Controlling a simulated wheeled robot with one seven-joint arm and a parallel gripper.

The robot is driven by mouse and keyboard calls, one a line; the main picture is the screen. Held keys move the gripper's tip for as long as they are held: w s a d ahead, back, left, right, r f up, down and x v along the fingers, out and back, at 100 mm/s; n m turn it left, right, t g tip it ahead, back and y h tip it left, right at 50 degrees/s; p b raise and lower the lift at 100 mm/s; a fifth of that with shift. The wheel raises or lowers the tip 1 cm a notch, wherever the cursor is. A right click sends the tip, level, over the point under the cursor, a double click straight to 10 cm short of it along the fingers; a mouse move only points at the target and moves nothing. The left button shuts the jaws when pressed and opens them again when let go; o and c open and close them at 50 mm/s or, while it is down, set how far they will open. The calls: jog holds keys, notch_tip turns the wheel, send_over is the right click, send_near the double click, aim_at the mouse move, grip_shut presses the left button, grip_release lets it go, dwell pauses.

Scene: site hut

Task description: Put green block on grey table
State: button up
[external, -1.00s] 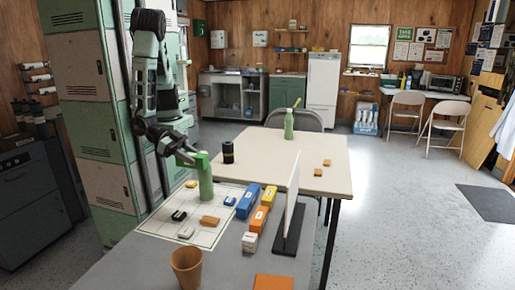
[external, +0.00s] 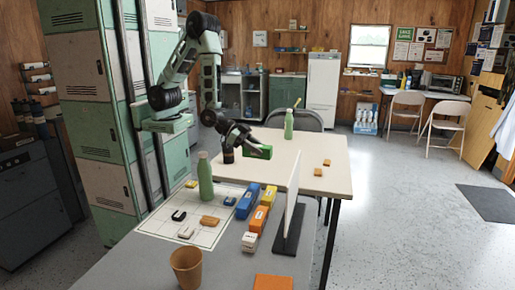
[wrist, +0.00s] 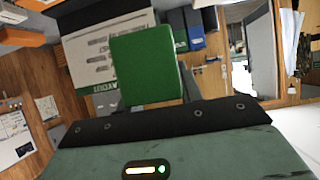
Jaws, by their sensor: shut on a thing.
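The green block (external: 257,151) is held in my gripper (external: 243,140). In the external view it shows over the left part of the cream table (external: 300,150); I cannot tell how high it is above it. In the wrist view the green block (wrist: 148,65) is in front of the palm, and the fingertips are not clear. The grey table (external: 125,268) is nearer the camera, with a white gridded sheet on it. My gripper is beyond its far edge.
A green bottle (external: 205,178), blue, yellow and orange boxes, a white upright panel (external: 288,205) and a brown cup (external: 186,267) stand on the grey table. Another green bottle (external: 288,124) stands on the cream table.

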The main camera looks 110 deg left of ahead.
jog(key=a+f, duration=0.8)
jog(key=a, duration=0.1)
jog(key=s+a+f, duration=0.1)
jog(key=a+f, duration=0.3)
jog(key=f, duration=0.1)
jog(key=shift+a, duration=0.35)
jog(key=v, duration=0.5)
jog(key=shift+s+a+f, duration=0.15)
jog(key=shift+s+f, duration=0.05)
jog(key=shift+f, duration=0.05)
